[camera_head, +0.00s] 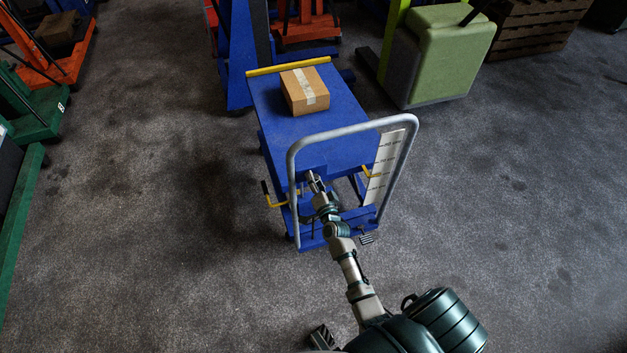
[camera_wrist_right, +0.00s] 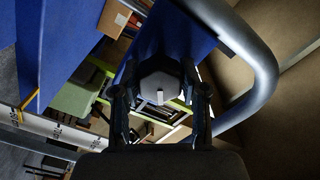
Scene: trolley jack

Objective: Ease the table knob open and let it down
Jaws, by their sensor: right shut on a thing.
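The blue lift table (camera_head: 300,130) stands mid-floor with its platform raised and a cardboard box (camera_head: 304,91) on top. A grey tubular push handle (camera_head: 345,131) arches at its near end. My right gripper (camera_head: 315,182) reaches to the table's near side, inside the handle frame. In the right wrist view a dark faceted knob (camera_wrist_right: 160,80) sits between the two fingers of my right gripper (camera_wrist_right: 161,100), which is shut on it. The knob is too small to make out in the head view. What may be my left gripper (camera_head: 322,338) shows only partly at the bottom edge; its jaws are unclear.
A yellow lever (camera_head: 273,200) sticks out at the table's left, and a black pedal (camera_head: 366,238) at its lower right. A white scale plate (camera_head: 384,165) stands beside the handle. A green-topped block (camera_head: 440,60) is behind right.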

